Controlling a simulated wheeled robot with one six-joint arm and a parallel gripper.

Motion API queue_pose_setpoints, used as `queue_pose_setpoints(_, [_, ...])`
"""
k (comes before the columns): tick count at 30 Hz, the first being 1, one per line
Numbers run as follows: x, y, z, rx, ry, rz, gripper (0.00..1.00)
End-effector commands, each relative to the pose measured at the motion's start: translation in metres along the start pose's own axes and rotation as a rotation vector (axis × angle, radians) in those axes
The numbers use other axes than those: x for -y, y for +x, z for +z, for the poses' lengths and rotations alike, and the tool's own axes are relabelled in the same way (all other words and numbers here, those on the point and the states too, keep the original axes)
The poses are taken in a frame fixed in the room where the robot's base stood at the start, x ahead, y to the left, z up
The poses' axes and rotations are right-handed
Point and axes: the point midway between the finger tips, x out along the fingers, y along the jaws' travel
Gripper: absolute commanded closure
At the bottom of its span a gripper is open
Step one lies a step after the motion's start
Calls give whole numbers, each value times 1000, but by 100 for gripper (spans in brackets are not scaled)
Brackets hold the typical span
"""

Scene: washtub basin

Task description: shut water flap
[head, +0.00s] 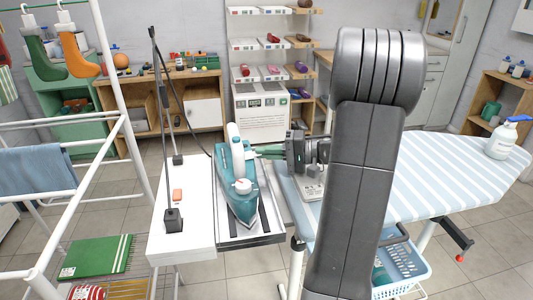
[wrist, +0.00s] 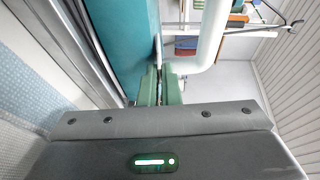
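A teal and white iron (head: 237,185) rests on the dark iron rest (head: 265,226) at the left end of the ironing board, its pointed tip towards me. Its white round part (head: 243,186) sits on top near the front. I cannot clearly make out the water flap or its position. My gripper (head: 260,152) reaches in from the right, its green fingers beside the iron's upper part. In the wrist view the green fingers (wrist: 158,86) are close together, with a teal surface (wrist: 122,40) at left and a thin white edge (wrist: 158,48) at their tips. Contact is unclear.
The striped ironing board (head: 445,170) extends right, with a spray bottle (head: 506,138) at its far end. A white drying rack (head: 70,190) stands at left. A blue-white basket (head: 402,268) is below the board. An upright cord holder (head: 172,215) stands left of the iron.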

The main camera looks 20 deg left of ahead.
Motion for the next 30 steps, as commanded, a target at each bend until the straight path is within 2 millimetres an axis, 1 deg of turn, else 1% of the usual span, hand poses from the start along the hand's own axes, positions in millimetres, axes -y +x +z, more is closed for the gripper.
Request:
queue_pose_setpoints(5, [0, 0, 0, 0, 0, 0, 100])
queue_pose_setpoints(6, [0, 0, 0, 0, 0, 0, 89])
queue_pose_setpoints(7, [0, 0, 0, 0, 0, 0, 87])
queue_pose_setpoints(14, [0, 0, 0, 0, 0, 1, 87])
queue_pose_setpoints(17, [0, -3, 0, -1, 0, 1, 87])
queue_pose_setpoints(20, [0, -14, 0, -2, 0, 1, 87])
queue_pose_setpoints(23, [0, -31, -1, -4, 0, 1, 87])
queue_pose_setpoints(30, [0, -87, -1, -5, 0, 2, 87])
